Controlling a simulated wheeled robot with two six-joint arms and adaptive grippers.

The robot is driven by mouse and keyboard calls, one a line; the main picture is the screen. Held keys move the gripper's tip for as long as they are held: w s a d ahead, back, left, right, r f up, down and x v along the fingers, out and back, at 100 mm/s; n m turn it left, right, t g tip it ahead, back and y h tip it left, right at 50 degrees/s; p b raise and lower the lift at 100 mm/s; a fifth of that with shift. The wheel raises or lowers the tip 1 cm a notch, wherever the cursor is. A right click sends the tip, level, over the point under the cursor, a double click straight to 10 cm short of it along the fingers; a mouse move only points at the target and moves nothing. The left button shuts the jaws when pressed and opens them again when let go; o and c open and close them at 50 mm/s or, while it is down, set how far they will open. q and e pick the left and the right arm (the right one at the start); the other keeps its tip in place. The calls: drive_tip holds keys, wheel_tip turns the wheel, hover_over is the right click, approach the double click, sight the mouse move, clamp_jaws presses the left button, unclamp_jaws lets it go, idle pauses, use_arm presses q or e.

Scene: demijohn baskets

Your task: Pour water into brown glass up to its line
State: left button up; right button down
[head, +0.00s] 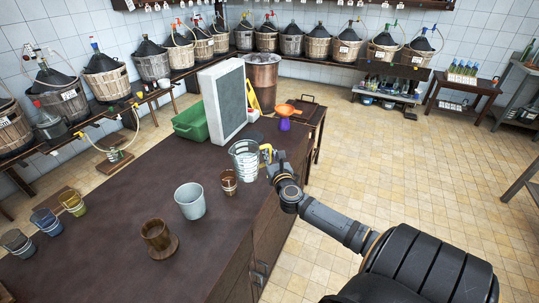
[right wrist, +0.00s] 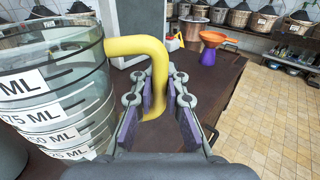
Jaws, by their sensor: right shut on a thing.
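A clear measuring jug (head: 243,160) with dark rings, white ML labels and a yellow handle is upright near the table's right edge. It fills the left of the right wrist view (right wrist: 50,90) and seems to hold water. My right gripper (head: 270,160) is shut on the yellow handle (right wrist: 140,48), its fingers on either side of it. I cannot tell whether the jug touches the table. A brown glass (head: 156,235) stands on a round brown base at the front of the table. A smaller brown glass (head: 229,182) stands just in front of the jug. My left gripper is out of view.
A pale grey-blue cup (head: 190,201) stands between the two brown glasses. Three coloured glasses stand at the left. A grey slab (head: 224,100), a green crate (head: 191,123) and an orange funnel on a purple vessel (head: 284,123) are behind. The table's left middle is clear.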

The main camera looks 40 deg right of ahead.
drive_tip(key=shift+f+b, duration=0.65)
drive_tip(key=shift+f, duration=0.15)
drive_tip(key=shift+d+r+p, duration=0.1)
drive_tip(key=shift+r+p, duration=0.75)
drive_tip(key=shift+p, duration=0.15)
drive_tip(key=n+p, duration=0.1)
drive_tip(key=n, duration=0.1)
drive_tip(key=n+g+p, duration=0.1)
drive_tip(key=n, duration=0.1)
drive_tip(key=n+p, duration=0.1)
drive_tip(key=n, duration=0.1)
drive_tip(key=shift+r+n+g, duration=0.3)
drive_tip(key=shift+n, duration=0.1)
drive_tip(key=shift+w+r+n+p, duration=0.1)
drive_tip(key=shift+r+n+p, duration=0.25)
drive_tip(key=shift+n+p, duration=0.15)
drive_tip(key=shift+f, duration=0.25)
drive_tip(key=shift+b, duration=0.3)
